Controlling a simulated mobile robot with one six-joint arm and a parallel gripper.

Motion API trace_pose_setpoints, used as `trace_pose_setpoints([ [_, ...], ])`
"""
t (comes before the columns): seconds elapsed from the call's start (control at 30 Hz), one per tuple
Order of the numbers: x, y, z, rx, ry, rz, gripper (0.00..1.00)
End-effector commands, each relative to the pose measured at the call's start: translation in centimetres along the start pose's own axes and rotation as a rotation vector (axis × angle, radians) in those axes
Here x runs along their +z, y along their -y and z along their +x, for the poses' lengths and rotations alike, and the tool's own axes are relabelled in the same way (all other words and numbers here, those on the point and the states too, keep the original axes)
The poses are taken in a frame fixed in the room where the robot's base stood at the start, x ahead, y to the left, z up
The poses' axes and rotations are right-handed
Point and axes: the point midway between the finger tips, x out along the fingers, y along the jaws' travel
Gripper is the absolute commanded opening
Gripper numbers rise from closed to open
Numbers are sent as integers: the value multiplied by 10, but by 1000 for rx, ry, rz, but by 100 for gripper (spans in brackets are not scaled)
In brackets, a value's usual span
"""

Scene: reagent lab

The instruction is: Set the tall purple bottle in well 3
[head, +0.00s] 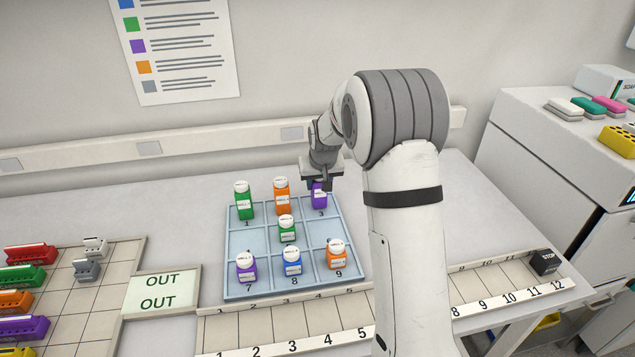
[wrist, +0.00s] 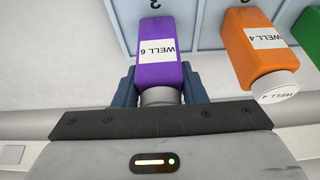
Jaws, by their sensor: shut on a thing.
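The tall purple bottle (head: 319,197) stands upright at well 3, the far right cell of the pale blue tray (head: 262,296). My gripper (head: 320,180) is above it, shut on its upper part. In the wrist view the bottle (wrist: 157,62) sits between the fingers of my gripper (wrist: 160,92), its label reading "WELL 6" upside down. The numeral 3 shows just past its base. I cannot tell whether the base touches the well floor.
An orange bottle (head: 281,195) stands in well 2 and a green bottle (head: 243,202) in well 1. A green bottle (head: 287,229) is in the middle cell. A shorter purple bottle (head: 246,267), a blue bottle (head: 292,262) and an orange bottle (head: 336,256) fill the front row.

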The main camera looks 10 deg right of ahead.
Motion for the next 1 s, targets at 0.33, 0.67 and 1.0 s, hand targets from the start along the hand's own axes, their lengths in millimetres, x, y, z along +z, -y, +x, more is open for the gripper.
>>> trace_pose_setpoints([
  [0.33,2,1,6,0,-1,-1,15],
  [0.67,2,1,6,-1,-1,-2,59],
  [1.0,0,2,0,-1,-3,-2,59],
])
